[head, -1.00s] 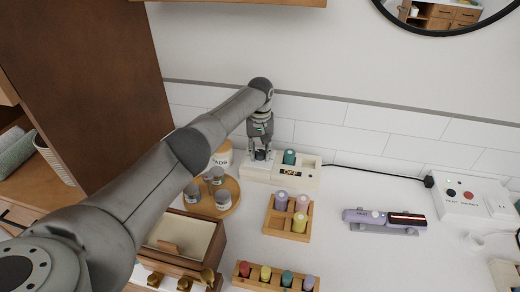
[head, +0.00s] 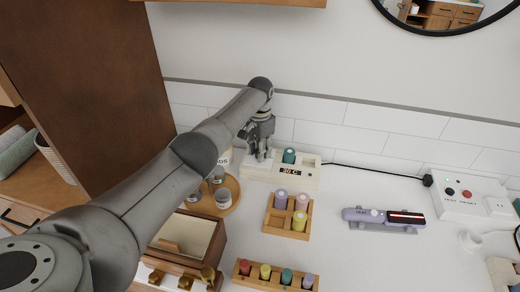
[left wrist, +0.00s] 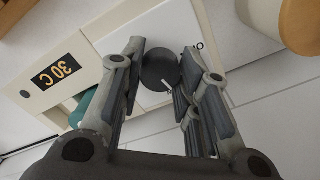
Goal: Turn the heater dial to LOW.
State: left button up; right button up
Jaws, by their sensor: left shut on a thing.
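The heater (head: 305,180) is a cream box against the tiled wall. Its small display (head: 290,171) reads 30 C, and the display also shows in the left wrist view (left wrist: 57,73). The dial (left wrist: 158,70) is a dark grey round knob with a white pointer line, at the heater's left end. My left gripper (head: 259,156) points down at that end, its fingers (left wrist: 160,82) shut on the dial from two sides. My right gripper is not in view.
A teal roller (head: 289,156) stands in the heater. A wooden holder (head: 273,223) with several rollers stands in front. A round wooden tray (head: 232,187) with jars is close left of the gripper. A purple styling tool (head: 362,215) lies to the right. White counter (head: 345,260) is clear between.

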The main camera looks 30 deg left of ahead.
pick_arm(q)
jog(key=shift+w+m, duration=0.1)
jog(key=shift+m, duration=1)
jog(key=shift+r, duration=0.1)
jog(key=o, duration=1)
jog(key=shift+o, duration=0.2)
notch_tip(320, 180, up, 12)
